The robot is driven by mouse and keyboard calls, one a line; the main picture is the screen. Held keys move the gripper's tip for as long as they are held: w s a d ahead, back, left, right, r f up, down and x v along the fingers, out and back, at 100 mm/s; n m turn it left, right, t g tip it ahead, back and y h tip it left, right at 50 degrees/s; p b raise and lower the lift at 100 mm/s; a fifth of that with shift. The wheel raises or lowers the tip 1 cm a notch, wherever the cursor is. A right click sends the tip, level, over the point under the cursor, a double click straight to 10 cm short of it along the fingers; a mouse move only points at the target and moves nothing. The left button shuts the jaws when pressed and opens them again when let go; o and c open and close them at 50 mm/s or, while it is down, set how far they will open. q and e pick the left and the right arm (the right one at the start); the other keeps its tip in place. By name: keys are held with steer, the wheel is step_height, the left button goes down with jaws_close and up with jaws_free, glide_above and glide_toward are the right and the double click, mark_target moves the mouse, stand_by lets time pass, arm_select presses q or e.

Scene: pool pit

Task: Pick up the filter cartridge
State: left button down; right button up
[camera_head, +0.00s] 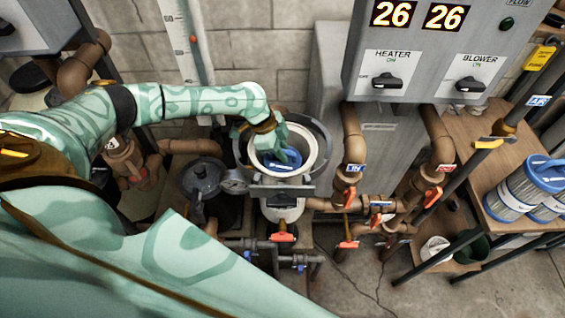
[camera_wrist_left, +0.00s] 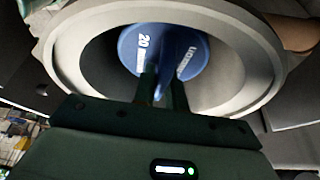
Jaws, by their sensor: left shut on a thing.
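The filter cartridge (camera_head: 284,163) sits inside the round open pale housing (camera_head: 312,150) in the middle of the head view, and only its blue top shows. In the left wrist view its blue cap (camera_wrist_left: 195,56) with white print lies within the housing's wide pale rim (camera_wrist_left: 230,20). My left gripper (camera_head: 279,153) reaches down into the housing from above and is shut on the cartridge's blue top. In the wrist view the dark fingers (camera_wrist_left: 162,88) meet a blue ridge on the cap. The cartridge's body is hidden. My right gripper is not in view.
A dark lidded pot (camera_head: 203,178) and a gauge (camera_head: 234,181) stand close left of the housing. Brown pipes with red-handled valves (camera_head: 349,197) run to the right. A grey control box (camera_head: 430,60) hangs behind. Several blue-capped cartridges (camera_head: 509,198) stand on the wooden bench at right.

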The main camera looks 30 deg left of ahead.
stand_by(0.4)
arm_select(q)
steer(key=shift+w+r, duration=0.1)
steer(key=shift+r, duration=0.45)
step_height(320, 180, up, 30)
steer(key=p, duration=0.7)
steer(key=shift+f, duration=0.2)
